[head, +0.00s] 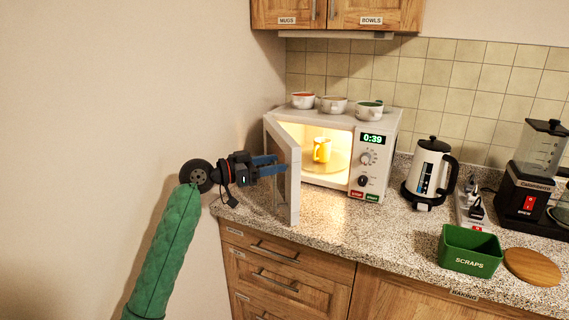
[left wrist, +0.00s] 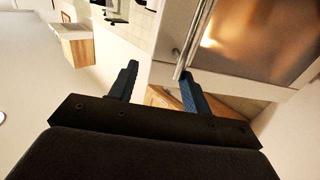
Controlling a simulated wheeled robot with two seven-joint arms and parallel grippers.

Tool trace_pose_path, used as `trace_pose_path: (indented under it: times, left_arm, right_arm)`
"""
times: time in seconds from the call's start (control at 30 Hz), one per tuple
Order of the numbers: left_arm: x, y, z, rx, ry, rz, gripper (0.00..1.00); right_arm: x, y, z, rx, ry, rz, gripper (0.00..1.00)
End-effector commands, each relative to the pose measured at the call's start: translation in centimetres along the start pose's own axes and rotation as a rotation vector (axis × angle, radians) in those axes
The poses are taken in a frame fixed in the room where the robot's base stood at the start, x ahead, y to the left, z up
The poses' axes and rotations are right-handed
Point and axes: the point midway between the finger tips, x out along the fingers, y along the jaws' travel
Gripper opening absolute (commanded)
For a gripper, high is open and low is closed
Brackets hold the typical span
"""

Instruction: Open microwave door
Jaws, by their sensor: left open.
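The white microwave (head: 388,136) stands on the counter with its door (head: 294,178) swung well open toward the front left. Its lit inside shows a yellow mug (head: 321,150) on the plate. My left gripper (head: 274,165) is at the outer side of the door, its blue fingers open. In the left wrist view, the door's metal handle (left wrist: 190,42) reaches down toward the gap between the open fingers (left wrist: 160,82), close to the right finger. I cannot tell whether they touch. The door's glass panel (left wrist: 255,38) shows beyond it. My right gripper is not in view.
Several bowls or mugs (head: 333,104) stand on top of the microwave. The wall is close on the left. The counter (head: 365,230) before the microwave is clear.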

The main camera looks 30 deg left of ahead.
Motion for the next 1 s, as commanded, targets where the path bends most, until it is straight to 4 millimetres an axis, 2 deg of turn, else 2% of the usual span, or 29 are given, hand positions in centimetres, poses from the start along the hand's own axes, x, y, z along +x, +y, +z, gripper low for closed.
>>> trace_pose_path:
  times: [0.03,0.1,0.13,0.17,0.33,0.67,0.8,1.0]
  left_arm:
    - [0.5,1.2,-1.0,0.01,0.008,0.011,0.34]
    - [1.1,1.9,-1.5,0.01,0.008,0.012,0.45]
    - [1.4,2.2,-1.8,0.009,0.008,0.012,0.46]
    - [1.6,2.4,-2.0,0.009,0.008,0.012,0.25]
    - [2.4,3.1,-2.6,0.006,0.006,0.009,0.25]
    - [2.6,3.2,-2.6,0.003,0.004,0.007,0.25]
    - [2.6,3.2,-2.9,0.007,0.009,0.006,0.0]
    - [3.6,4.0,-3.9,-0.008,0.064,0.025,0.0]
  right_arm:
    - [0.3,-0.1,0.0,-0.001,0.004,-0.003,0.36]
    - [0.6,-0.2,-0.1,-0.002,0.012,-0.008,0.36]
    - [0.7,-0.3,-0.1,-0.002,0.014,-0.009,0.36]
    - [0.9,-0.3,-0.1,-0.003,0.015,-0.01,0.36]
    - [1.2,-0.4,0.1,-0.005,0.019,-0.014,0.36]
    - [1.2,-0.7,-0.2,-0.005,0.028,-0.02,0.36]
    - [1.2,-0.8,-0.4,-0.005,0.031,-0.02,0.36]
    - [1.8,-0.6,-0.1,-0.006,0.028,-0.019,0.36]
